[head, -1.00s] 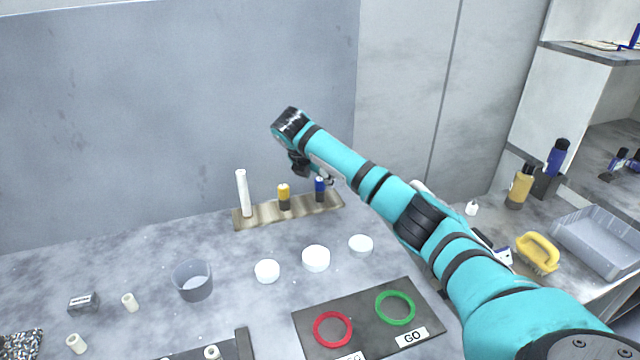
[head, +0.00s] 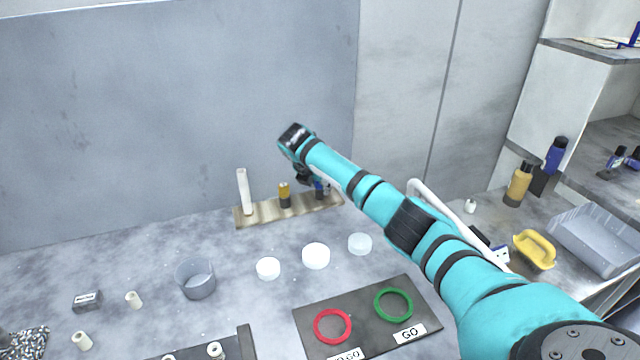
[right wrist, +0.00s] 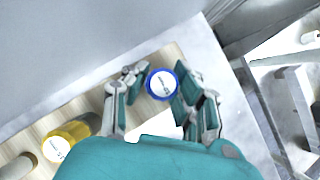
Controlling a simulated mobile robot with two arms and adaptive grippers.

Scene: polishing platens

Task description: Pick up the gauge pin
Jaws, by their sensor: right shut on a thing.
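A blue gauge pin (head: 321,188) with a white, lettered top stands at the right end of a wooden rack (head: 262,212). In the right wrist view the pin (right wrist: 162,84) sits between the two fingers of my right gripper (right wrist: 158,92). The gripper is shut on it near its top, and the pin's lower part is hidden. In the head view my right gripper (head: 312,180) is over the rack's right end, partly hidden by its own wrist. A yellow-topped pin (head: 285,194) and a tall white pin (head: 244,191) stand in the same rack. My left gripper is not in view.
A wall panel rises close behind the rack. In front are white round pieces (head: 316,256), a grey cup (head: 196,279) and a dark board (head: 420,312) with red (head: 332,342) and green (head: 411,310) rings.

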